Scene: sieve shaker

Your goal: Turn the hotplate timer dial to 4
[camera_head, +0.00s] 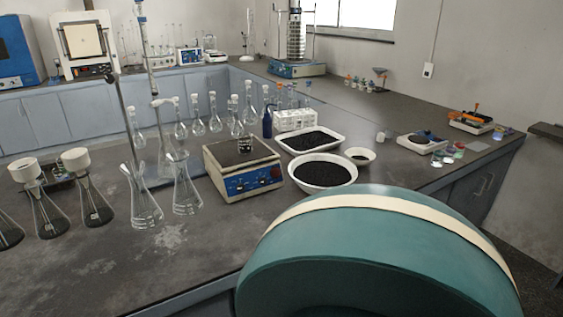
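The hotplate (240,167) stands on the dark bench near the middle of the view. It has a flat dark top, cream sides and a blue front panel (253,181) with small dials and red markings. The timer dial cannot be told apart from the other controls at this size, and its setting cannot be read. A small glass beaker (245,144) with dark contents stands on the hotplate's top. Neither of my grippers is in view.
Glass flasks (187,190) stand close left of the hotplate. A white bowl (324,173) and a tray (311,139) of black grains are close right. A large teal rounded form (370,265) with a cream band fills the lower right. Bare bench lies in front of the hotplate.

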